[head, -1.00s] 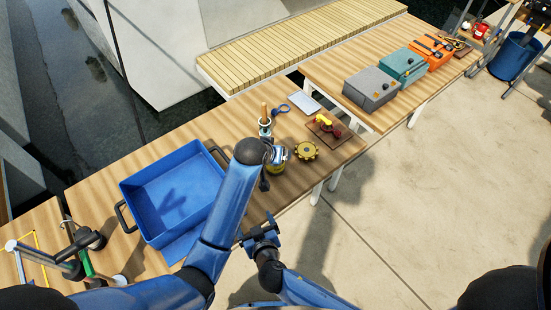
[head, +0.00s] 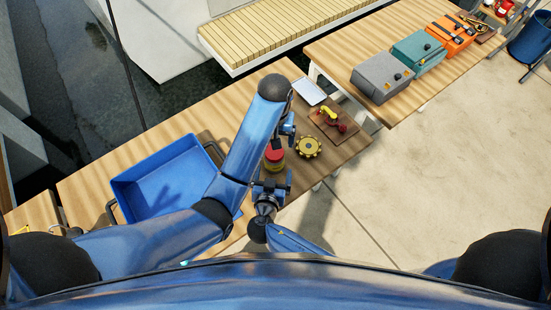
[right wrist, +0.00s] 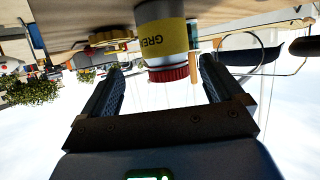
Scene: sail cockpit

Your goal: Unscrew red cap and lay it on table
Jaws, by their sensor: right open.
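The red cap (head: 275,153) sits on top of a yellow jar (head: 275,165) standing on the wooden table. In the right wrist view, which is upside down, the red cap (right wrist: 175,73) is on the jar (right wrist: 162,42), whose yellow label partly reads "GREA". My right gripper (head: 271,186) is close to the near side of the jar. Its open fingers (right wrist: 160,64) point at the cap, one to each side in that view, with no clear contact. My left gripper (head: 289,124) hangs beyond the jar, apart from the cap; its jaws are too small and covered to read.
A yellow scalloped disc (head: 309,147) lies right of the jar. A brown board (head: 322,127) with a red and yellow item and a pale flat panel (head: 309,91) lie behind. A blue tray (head: 150,184) is at left. Grey (head: 381,80), teal and orange boxes stand on the far table.

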